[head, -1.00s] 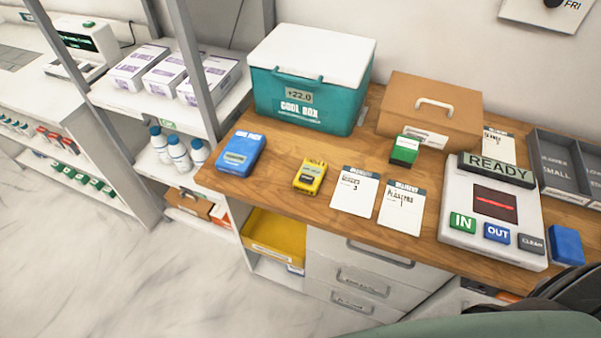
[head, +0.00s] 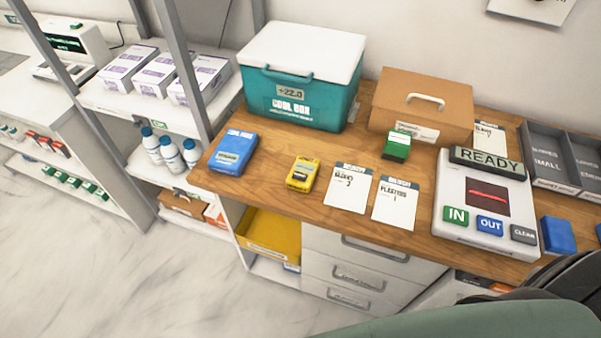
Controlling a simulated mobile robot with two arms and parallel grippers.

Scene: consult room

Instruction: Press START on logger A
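A small yellow device (head: 303,173) with a dark display lies on the wooden counter, between a blue pack (head: 233,153) and two paper cards. It looks like a logger, but its lettering is too small to read, so I cannot tell whether it is logger A or which part is START. Neither of my grippers is in view, and nothing touches the yellow device.
A teal cool box (head: 300,100) reading +22.0 and a brown case (head: 420,105) stand behind. A white READY panel (head: 455,222) with IN, OUT and CLEAR buttons is at right. Cards (head: 348,190) lie right of the device. The counter's front edge (head: 270,208) is close.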

